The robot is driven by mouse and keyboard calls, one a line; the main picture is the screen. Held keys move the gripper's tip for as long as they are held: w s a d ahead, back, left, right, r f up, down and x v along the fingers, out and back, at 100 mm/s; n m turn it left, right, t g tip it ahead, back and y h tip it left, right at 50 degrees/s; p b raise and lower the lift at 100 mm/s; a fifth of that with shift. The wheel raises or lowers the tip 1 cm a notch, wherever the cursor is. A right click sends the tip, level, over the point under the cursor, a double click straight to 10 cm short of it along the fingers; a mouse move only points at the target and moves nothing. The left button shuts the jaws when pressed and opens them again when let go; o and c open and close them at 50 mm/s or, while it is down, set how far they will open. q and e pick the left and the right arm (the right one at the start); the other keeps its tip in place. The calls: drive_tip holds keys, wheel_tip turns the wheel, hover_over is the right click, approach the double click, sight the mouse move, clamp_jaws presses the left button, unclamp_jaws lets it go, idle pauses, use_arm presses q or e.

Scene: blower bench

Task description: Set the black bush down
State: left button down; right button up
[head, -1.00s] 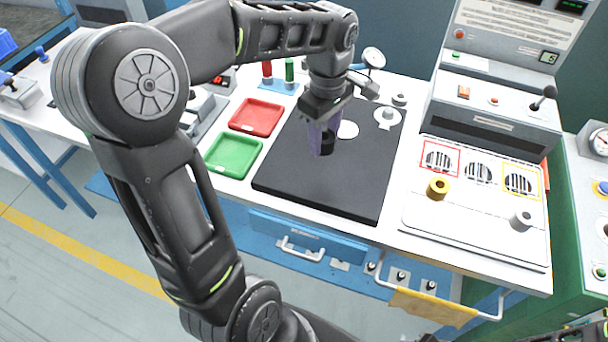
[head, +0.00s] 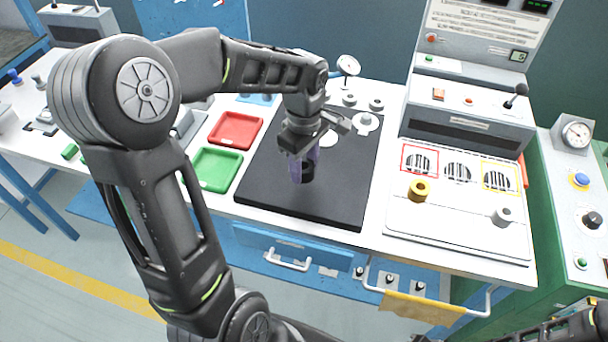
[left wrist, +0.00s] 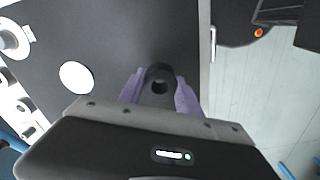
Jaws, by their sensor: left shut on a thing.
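My left gripper (head: 302,166) is shut on the black bush (head: 308,174), its purple fingers on either side of it. The bush is over the black mat (head: 270,192) on the bench. I cannot tell whether its lower end touches the mat. In the left wrist view the bush (left wrist: 158,82) shows its round hole between the two purple fingers, with the dark mat (left wrist: 130,30) around it. My right gripper is not in view.
A red tray (head: 235,130) and a green tray (head: 216,168) lie left of the mat. A white disc (head: 328,138) lies on it, behind the gripper. A brass bush (head: 419,190) and a grey bush (head: 503,216) stand on the right panel. The mat's front is clear.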

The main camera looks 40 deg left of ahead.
sight(304, 186)
use_arm(q)
drive_tip(key=shift+f, duration=1.8)
drive_tip(key=shift+f, duration=0.15)
drive_tip(key=c, duration=0.8)
unclamp_jaws()
drive_tip(key=shift+c, duration=0.2)
wheel_tip(304, 186, up, 12)
